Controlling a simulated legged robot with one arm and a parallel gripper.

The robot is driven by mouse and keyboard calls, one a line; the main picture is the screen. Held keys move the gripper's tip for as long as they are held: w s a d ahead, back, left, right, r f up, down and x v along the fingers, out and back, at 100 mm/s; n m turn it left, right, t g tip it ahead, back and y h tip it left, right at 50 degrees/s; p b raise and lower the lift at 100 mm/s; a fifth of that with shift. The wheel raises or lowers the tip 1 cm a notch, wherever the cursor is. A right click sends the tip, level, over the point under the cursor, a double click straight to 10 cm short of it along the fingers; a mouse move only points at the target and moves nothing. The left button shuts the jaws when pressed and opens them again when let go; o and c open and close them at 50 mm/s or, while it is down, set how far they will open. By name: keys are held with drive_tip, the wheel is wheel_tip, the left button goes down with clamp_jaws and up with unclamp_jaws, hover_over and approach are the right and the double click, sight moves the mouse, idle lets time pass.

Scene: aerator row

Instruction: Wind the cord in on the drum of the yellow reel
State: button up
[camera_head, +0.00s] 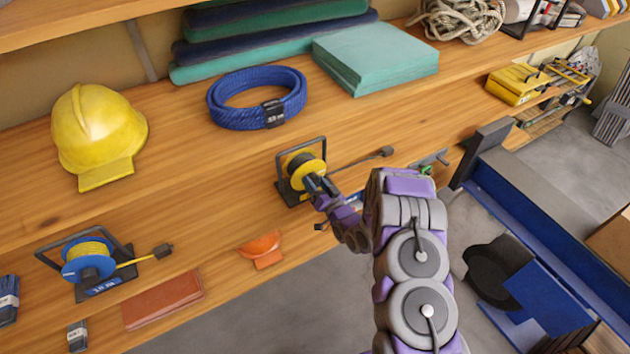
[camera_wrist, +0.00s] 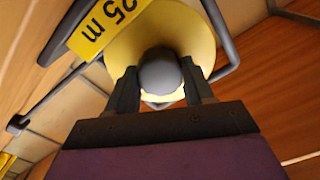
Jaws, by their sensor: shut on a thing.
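The yellow reel (camera_head: 307,164) stands in its dark frame on the wooden shelf, with a dark cord (camera_head: 358,161) running right to a plug end (camera_head: 386,152). My gripper (camera_head: 316,184) reaches it from the front right. In the wrist view, the yellow drum (camera_wrist: 192,30) fills the top behind a yellow "25 m" label (camera_wrist: 98,28). My gripper (camera_wrist: 160,80) is shut on a round dark grey knob (camera_wrist: 160,72) in front of the drum's face. The cord and plug (camera_wrist: 17,124) show at the left. The fingers hide part of the drum, and wound cord cannot be made out.
A blue reel (camera_head: 88,263) with yellow cord stands at lower left. A yellow helmet (camera_head: 92,130), a blue coiled strap (camera_head: 228,112) and teal pads (camera_head: 378,58) lie behind. An orange scoop-like piece (camera_head: 262,249) is near the front edge. Bare shelf lies left of the yellow reel.

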drive_tip(key=m+p, duration=0.1)
drive_tip(key=m, duration=0.4)
drive_tip(key=shift+d+m, duration=0.1)
drive_tip(key=shift+m, duration=0.2)
drive_tip(key=m, duration=0.6)
drive_tip(key=shift+f+p, duration=0.2)
drive_tip(key=shift+p, duration=0.2)
drive_tip(key=m, duration=0.5)
drive_tip(key=shift+d+f+m, duration=0.1)
drive_tip(key=shift+f+m, duration=0.05)
drive_tip(key=shift+m, duration=0.25)
drive_tip(key=m+b, duration=0.1)
drive_tip(key=m, duration=0.5)
drive_tip(key=shift+f+b, duration=0.1)
drive_tip(key=shift+b, duration=0.25)
drive_tip(key=o, duration=0.8)
drive_tip(key=shift+f, duration=0.1)
drive_tip(key=shift+o, duration=1.2)
drive_tip(key=shift+r, duration=0.25)
